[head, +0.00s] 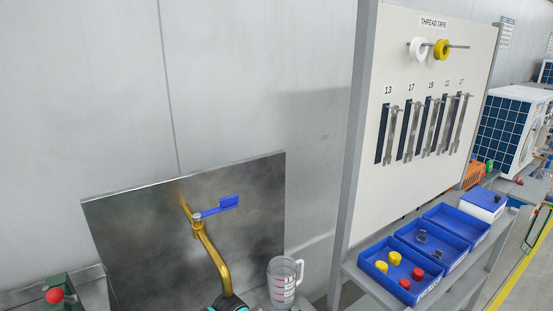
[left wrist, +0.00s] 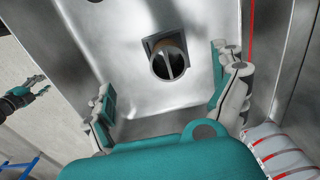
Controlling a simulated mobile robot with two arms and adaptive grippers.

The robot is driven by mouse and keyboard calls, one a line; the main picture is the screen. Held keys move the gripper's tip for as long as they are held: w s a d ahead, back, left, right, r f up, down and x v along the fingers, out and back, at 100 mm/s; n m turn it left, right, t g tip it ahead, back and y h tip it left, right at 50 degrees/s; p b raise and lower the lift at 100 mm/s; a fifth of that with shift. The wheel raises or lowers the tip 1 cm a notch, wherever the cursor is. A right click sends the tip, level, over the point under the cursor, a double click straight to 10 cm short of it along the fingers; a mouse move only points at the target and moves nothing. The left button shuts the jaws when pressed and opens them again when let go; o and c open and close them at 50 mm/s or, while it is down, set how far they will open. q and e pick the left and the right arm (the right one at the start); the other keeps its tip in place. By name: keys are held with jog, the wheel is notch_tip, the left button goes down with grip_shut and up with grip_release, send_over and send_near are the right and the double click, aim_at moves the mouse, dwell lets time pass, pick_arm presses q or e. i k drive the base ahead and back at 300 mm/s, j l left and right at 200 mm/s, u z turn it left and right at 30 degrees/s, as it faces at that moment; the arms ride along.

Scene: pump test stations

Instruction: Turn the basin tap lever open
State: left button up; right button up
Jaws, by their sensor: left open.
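The brass basin tap (head: 213,250) stands before a steel splashback. Its blue lever (head: 220,206) sits on top and points right and slightly up. My left gripper (head: 229,304) shows only in part at the bottom edge of the head view, below the tap spout and well below the lever. In the left wrist view my left gripper (left wrist: 162,72) is open and empty, its two fingers wide apart above the steel basin (left wrist: 125,35). The lever is not seen in that view. A teal and dark gripper (left wrist: 28,94), perhaps my right, shows small at the left; its jaws are unclear.
A clear measuring jug (head: 283,283) with red marks stands right of the tap; it shows in the left wrist view (left wrist: 283,152) too. A tool board (head: 410,60) with wrenches and blue bins (head: 388,284) stand at right. A red knob (head: 54,296) is at lower left.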

aim_at(227, 203)
jog(key=k+l, duration=0.15)
jog(key=k, duration=0.3)
jog(key=k+l, duration=0.15)
jog(key=k, duration=0.35)
